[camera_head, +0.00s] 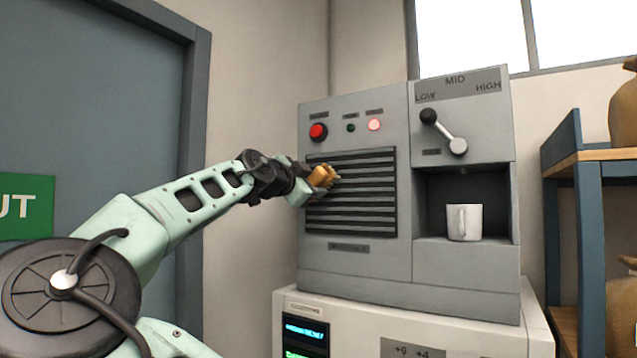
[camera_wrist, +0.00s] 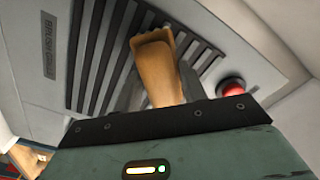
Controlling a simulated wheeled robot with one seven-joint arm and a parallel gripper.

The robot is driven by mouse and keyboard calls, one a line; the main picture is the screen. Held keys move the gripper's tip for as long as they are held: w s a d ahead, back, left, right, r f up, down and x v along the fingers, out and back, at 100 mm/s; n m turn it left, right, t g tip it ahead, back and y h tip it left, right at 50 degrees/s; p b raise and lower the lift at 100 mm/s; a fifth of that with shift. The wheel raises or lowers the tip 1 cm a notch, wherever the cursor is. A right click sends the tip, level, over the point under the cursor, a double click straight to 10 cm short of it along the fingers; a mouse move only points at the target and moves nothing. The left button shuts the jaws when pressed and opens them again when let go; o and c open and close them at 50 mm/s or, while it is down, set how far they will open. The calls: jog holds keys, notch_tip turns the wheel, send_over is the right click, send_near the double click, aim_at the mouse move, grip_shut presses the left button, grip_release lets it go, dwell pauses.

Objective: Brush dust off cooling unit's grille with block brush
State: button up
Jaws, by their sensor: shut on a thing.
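The cooling unit's grille (camera_head: 365,205) is a dark panel of horizontal slats on the front of a grey machine. It also shows close up in the wrist view (camera_wrist: 207,62). My gripper (camera_head: 316,182) is at the grille's upper left and is shut on the block brush (camera_head: 326,175). The brush is a tan wooden block, and it rises from between the fingers in the wrist view (camera_wrist: 155,70). Its far end is at the slats; whether the bristles touch them I cannot tell. Dust on the slats is too small to make out.
A red button (camera_head: 318,131) and small lamps sit just above the grille. A shelf with sacks (camera_head: 590,154) stands at the far right, and a dark door (camera_head: 95,90) at the left.

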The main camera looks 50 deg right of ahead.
jog(key=shift+w, duration=0.65)
jog(key=shift+a, duration=0.1)
jog(key=a+b, duration=0.1)
jog(key=a, duration=0.5)
jog(key=shift+s, duration=0.25)
jog(key=shift+a, duration=0.1)
jog(key=a+b, duration=0.1)
jog(key=a, duration=0.1)
jog(key=shift+s+a, duration=0.15)
jog(key=shift+a, duration=0.25)
